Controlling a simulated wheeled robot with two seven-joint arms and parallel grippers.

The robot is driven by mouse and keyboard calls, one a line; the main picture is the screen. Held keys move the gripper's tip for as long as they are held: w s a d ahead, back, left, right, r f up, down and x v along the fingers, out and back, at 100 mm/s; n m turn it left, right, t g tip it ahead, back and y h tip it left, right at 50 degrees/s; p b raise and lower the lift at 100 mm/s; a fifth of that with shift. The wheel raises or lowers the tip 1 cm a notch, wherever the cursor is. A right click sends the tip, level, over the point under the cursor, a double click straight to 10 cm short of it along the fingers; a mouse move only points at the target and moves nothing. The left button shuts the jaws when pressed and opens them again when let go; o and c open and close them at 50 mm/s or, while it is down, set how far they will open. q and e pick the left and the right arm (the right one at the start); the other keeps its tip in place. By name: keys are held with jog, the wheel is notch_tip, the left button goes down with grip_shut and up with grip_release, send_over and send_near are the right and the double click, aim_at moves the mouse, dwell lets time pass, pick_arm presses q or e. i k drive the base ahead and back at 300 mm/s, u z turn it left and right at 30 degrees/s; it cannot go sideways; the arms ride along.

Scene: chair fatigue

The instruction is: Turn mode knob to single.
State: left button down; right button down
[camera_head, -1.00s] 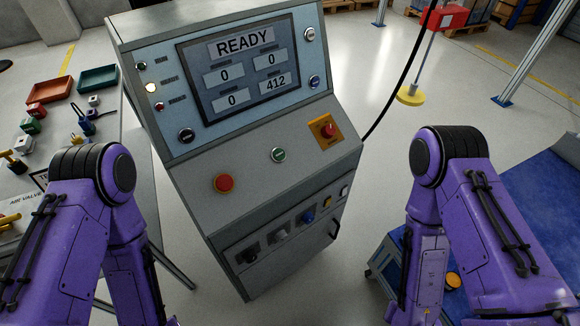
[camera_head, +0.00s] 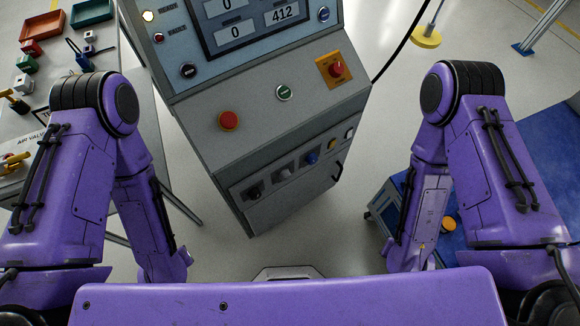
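The grey control console (camera_head: 300,125) stands ahead of me, tilted in the picture. A black round control (camera_head: 188,71) and a blue one (camera_head: 323,14) sit on the upper panel beside the screen (camera_head: 250,25). The labels are too small to read, so I cannot tell which is the mode knob. My two purple arms hang down at either side, apart from the console. Neither gripper shows.
A table (camera_head: 40,120) at the left bears trays, valves and small blocks. A blue-topped stand (camera_head: 550,150) is at the right. A yellow disc foot (camera_head: 426,37) and a black cable are behind the console. Grey floor is clear around the console's base.

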aim_at(255, 194)
jog(key=u, duration=1.05)
jog(key=k, duration=1.05)
jog(key=z, duration=0.9)
